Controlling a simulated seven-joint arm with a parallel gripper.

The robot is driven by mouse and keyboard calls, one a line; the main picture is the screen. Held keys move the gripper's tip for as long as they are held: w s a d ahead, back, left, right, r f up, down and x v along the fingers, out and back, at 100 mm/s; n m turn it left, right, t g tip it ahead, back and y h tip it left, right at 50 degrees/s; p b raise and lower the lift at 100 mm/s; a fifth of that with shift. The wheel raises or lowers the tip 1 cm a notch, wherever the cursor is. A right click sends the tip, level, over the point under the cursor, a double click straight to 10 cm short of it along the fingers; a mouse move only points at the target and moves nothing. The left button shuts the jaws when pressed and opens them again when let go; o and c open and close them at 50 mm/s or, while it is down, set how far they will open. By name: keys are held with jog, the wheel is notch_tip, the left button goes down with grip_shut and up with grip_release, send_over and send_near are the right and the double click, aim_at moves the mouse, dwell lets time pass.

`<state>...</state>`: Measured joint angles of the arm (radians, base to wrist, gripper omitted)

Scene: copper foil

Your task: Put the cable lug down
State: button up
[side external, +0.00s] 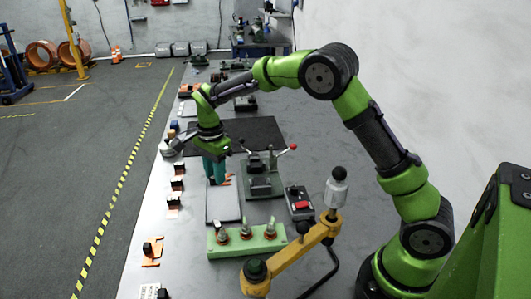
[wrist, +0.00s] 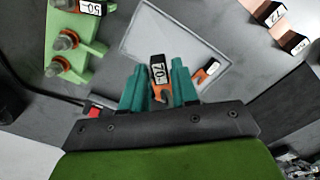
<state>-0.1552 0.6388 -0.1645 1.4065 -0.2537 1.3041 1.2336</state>
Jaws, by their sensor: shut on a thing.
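My gripper (side external: 218,172) is above the workbench near the light grey tray in the side external view. In the wrist view its two teal fingers (wrist: 158,92) are shut on a cable lug (wrist: 159,71). The lug has a black body with a white label reading 70 and an orange, hooked end. The lug's held part is between the fingertips. In the side external view the lug is too small to make out clearly.
The light grey tray (wrist: 196,40) lies below. A green stand with several pegs (side external: 247,238) is close by, as is a green press with a red-knobbed lever (side external: 262,175). More lugs (wrist: 291,42) lie along the bench edge. A dark mat (side external: 255,133) lies behind.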

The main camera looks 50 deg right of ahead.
aim_at(213, 205)
jog(key=f+m, duration=0.2)
jog(key=f, duration=0.1)
jog(key=w+f+m, duration=0.1)
jog(key=f+m, duration=0.2)
jog(key=w+f+m, duration=0.1)
jog(key=f+m, duration=0.2)
jog(key=shift+a+f, duration=0.25)
dwell(0.3)
jog(key=shift+f, duration=0.15)
jog(key=o, duration=1)
jog(key=shift+w, duration=0.1)
